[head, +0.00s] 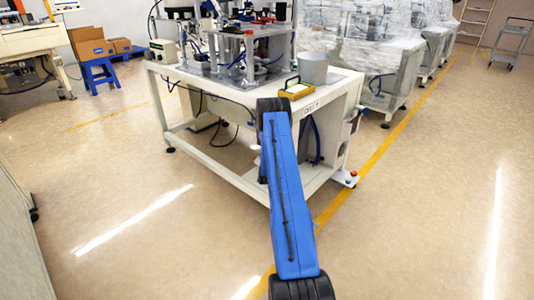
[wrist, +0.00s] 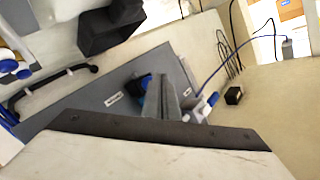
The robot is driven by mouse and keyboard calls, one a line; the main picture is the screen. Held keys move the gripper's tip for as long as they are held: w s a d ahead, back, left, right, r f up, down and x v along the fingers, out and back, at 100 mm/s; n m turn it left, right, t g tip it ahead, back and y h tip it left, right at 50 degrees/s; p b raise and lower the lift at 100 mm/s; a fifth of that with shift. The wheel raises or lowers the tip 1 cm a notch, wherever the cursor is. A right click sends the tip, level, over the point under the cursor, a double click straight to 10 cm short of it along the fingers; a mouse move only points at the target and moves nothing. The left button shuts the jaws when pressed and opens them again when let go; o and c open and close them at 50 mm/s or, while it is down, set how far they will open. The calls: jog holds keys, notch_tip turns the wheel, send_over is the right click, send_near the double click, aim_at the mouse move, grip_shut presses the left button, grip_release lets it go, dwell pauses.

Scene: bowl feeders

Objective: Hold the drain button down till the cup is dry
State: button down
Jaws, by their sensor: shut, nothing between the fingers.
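In the wrist view my gripper (wrist: 167,98) is shut, with its grey fingers together and nothing held. The fingers point at a grey panel (wrist: 75,105) with small white labels. A round blue part (wrist: 141,86) shows just left of the fingers; I cannot tell whether it is the drain button or whether the fingers touch it. In the head view a grey cup-like container (head: 313,68) stands upright on the white bench (head: 215,80); I cannot tell whether it is the cup, and its inside is not clear. My blue arm hides my gripper there.
A yellow tray (head: 297,89) sits at the bench's front edge near the container. A machine (head: 250,45) stands on the bench. In the wrist view a dark hopper-like part (wrist: 110,28) is above left, and a blue cable (wrist: 222,64) runs to the right.

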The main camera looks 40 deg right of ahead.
jog(key=shift+d, duration=0.5)
dwell(1.6)
dwell(0.8)
jog(key=shift+a, duration=0.9)
jog(key=shift+a, duration=0.15)
jog(key=shift+s+a, duration=0.15)
jog(key=shift+a, duration=1.05)
jog(key=shift+s+a, duration=0.1)
jog(key=shift+a, duration=1.05)
